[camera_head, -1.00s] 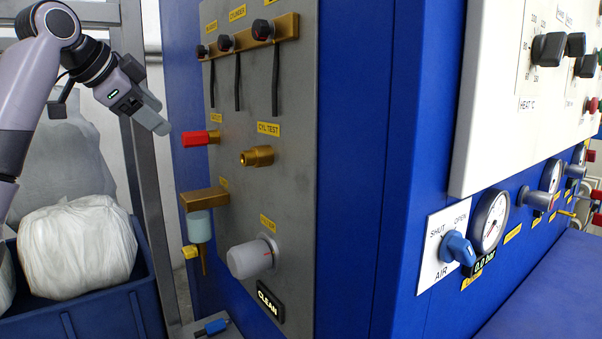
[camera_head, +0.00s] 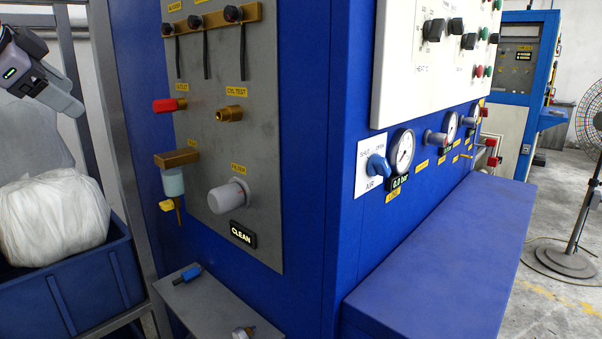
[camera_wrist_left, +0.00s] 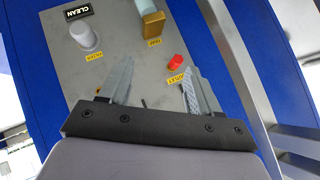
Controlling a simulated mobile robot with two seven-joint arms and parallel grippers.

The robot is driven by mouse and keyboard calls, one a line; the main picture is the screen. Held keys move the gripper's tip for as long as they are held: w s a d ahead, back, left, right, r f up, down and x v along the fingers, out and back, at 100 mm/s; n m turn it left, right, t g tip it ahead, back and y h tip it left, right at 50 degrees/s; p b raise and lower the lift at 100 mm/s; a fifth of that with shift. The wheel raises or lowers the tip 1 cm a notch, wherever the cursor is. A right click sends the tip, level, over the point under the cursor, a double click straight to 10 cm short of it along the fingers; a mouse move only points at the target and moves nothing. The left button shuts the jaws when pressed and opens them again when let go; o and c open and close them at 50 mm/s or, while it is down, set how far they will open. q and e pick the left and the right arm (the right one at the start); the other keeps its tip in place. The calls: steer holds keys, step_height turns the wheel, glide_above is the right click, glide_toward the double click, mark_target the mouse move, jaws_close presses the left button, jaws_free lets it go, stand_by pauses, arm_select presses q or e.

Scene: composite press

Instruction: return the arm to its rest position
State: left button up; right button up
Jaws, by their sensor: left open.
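My left gripper (camera_head: 60,95) is at the upper left of the head view, beside the press panel and apart from it. In the left wrist view its two fingers (camera_wrist_left: 155,85) are spread with nothing between them. The grey panel (camera_head: 262,165) on the blue press lies beyond the fingers. It carries the red outlet handle (camera_head: 168,105), the brass cylinder test fitting (camera_head: 228,114), the trap (camera_head: 172,182) and the filter (camera_head: 227,197). The right gripper is in no view.
A metal frame (camera_head: 85,90) and a blue bin (camera_head: 95,280) with white bags (camera_head: 52,215) stand at the left. A grey shelf (camera_head: 215,305) with small fittings juts out below the panel. A blue ledge (camera_head: 440,260) extends at the right. A fan (camera_head: 575,200) stands beyond.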

arm_select(q)
steer(key=w+d+f, duration=0.4)
steer(key=w+f, duration=0.2)
steer(key=f, duration=0.5)
steer(key=s+d+f+n, duration=0.1)
steer(key=d+f, duration=0.2)
steer(key=f, duration=0.7)
steer(key=s+d+f+n, duration=0.1)
steer(key=d+f, duration=0.3)
steer(key=f, duration=0.7)
steer(key=s+d+f, duration=0.1)
steer(key=d+f, duration=0.2)
steer(key=f, duration=0.7)
steer(key=s+d+f+n, duration=0.2)
steer(key=s+f, duration=0.5)
steer(key=s+d+f+n, duration=0.1)
steer(key=s+d+f, duration=0.2)
steer(key=s+f, duration=0.45)
steer(key=s+f+n, duration=0.1)
steer(key=s+f, duration=0.1)
steer(key=s, duration=0.6)
steer(key=s+f+n, duration=0.2)
steer(key=s+f, duration=0.1)
steer(key=s, duration=0.5)
steer(key=shift+d+t, duration=0.3)
steer(key=shift+d, duration=0.05)
